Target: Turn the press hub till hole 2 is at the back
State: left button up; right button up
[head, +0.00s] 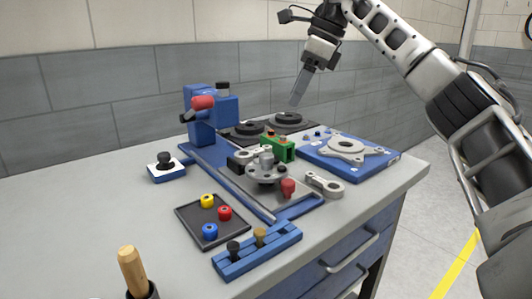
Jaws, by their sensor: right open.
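The press hub (265,174) is a grey round part with raised posts, standing on the grey plate of a blue fixture (240,196) in the middle of the table. A red knob (288,188) shows at its front right. The hole numbers are too small to read, so I cannot tell which hole faces the back. My right gripper (296,103) hangs above and behind the hub, over the dark plates at the back, open, apart from everything and with nothing seen in it. My left gripper is not in view.
A blue press (205,126) with a red handle stands behind left. A green block (280,148) sits just behind the hub, a grey link (325,185) to its right. A blue plate (330,155) lies at right. A dark tray (193,226) with coloured caps and a blue rack (245,259) are in front.

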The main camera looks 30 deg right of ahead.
aim_at(267, 155)
jog(key=b+x, duration=0.2)
jog(key=x, duration=1.3)
jog(key=shift+a, duration=0.15)
jog(key=c, duration=1)
